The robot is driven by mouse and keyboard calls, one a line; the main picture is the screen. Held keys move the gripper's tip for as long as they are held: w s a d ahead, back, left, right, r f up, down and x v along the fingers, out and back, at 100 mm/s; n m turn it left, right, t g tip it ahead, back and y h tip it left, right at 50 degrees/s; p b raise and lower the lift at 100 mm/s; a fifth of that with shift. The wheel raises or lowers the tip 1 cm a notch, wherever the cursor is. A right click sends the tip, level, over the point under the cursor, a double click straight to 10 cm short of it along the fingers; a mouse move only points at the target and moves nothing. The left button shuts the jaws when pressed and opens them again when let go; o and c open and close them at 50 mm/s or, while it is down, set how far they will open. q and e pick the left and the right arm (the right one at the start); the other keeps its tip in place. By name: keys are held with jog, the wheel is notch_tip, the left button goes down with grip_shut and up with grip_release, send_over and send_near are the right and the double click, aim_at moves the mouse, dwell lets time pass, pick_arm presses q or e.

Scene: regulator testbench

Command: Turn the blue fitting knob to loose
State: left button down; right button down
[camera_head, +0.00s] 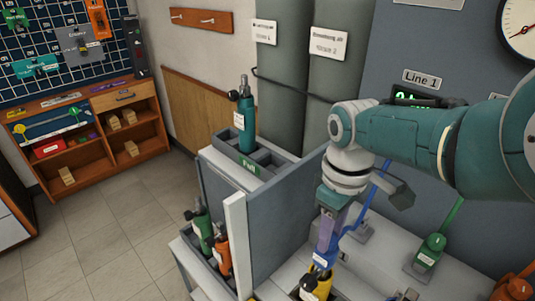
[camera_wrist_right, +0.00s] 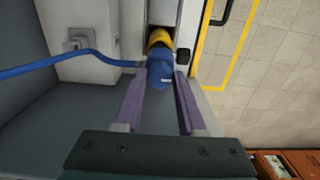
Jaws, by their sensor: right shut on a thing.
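The blue fitting knob (camera_wrist_right: 160,74) sits at the end of a yellow cylinder (camera_wrist_right: 159,38) in the right wrist view, with a blue hose (camera_wrist_right: 75,62) running off to the left. My right gripper (camera_wrist_right: 160,88) has its purple fingers on both sides of the knob and is shut on it. In the head view my right gripper (camera_head: 325,243) points down at the bench, over the yellow cylinder (camera_head: 318,283); its fingers partly hide the knob. The knob's loose or tight position cannot be read. My left gripper is not in view.
A green fitting (camera_head: 431,250) with a green hose stands to the right on the bench. Green (camera_head: 203,228) and orange (camera_head: 222,254) cylinders stand in a rack left of the grey partition (camera_head: 285,215). A teal cylinder (camera_head: 246,122) stands in the tray behind.

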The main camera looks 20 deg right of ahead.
dwell(0.4)
jog(key=shift+c, duration=2.4)
grip_release()
notch_tip(320, 180, up, 10)
jog(key=p, duration=0.6)
